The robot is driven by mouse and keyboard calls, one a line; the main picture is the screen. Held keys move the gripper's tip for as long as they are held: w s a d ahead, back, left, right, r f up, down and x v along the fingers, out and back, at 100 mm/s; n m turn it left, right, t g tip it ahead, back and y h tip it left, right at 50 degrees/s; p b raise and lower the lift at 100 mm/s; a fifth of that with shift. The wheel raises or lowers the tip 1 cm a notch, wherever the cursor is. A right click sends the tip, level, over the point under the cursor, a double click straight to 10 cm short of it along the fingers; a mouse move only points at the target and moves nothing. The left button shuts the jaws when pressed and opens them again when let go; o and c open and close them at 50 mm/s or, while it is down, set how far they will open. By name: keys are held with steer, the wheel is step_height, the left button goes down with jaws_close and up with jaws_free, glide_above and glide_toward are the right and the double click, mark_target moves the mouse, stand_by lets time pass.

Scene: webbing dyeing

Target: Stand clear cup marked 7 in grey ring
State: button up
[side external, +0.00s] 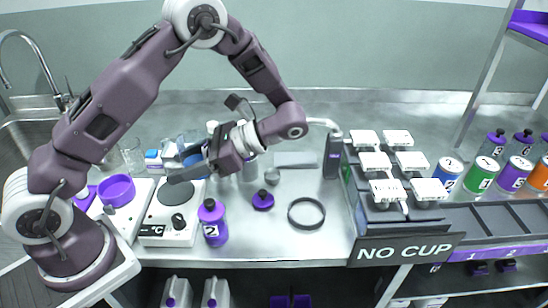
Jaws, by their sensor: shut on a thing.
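The grey ring (306,226) lies flat and empty on the steel bench, right of the middle. My gripper (187,166) is above the back of the hot plate, left of the ring and well apart from it. It is shut on what looks like a clear cup (190,140), which is faint and partly hidden by the fingers and wrist. I cannot read a 7 on it. Another clear cup (133,156) stands at the back left; no mark on it is legible.
A white hot plate (152,233), a purple bottle (213,222) and a purple cap (263,200) stand left of the ring. A rack of white blocks with a "NO CUP" sign (405,249) is at the right. Bench around the ring is clear.

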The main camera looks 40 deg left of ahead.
steer(key=w+d+r+n+g+h, duration=0.25)
steer(key=d+r+n+h, duration=0.25)
steer(key=d+n+h, duration=0.5)
steer(key=w+a+r+n+t+h, duration=0.1)
steer(key=w+a+n+t+h, duration=1.1)
steer(key=w+a+n, duration=0.5)
steer(key=w+f+n+t+y, duration=0.1)
steer(key=w+f+n+t, duration=0.1)
steer(key=f, duration=0.4)
steer(key=w+f+n+t, duration=0.3)
steer(key=w+f+t, duration=0.1)
steer(key=f, duration=0.3)
steer(key=w+f+n+t+y, duration=0.1)
steer(key=w+f+n+t, duration=0.1)
steer(key=f, duration=0.4)
steer(key=shift+w+d+f+t+y, duration=0.1)
steer(key=shift+w+f+t+y, duration=0.25)
steer(key=shift+w+t, duration=0.45)
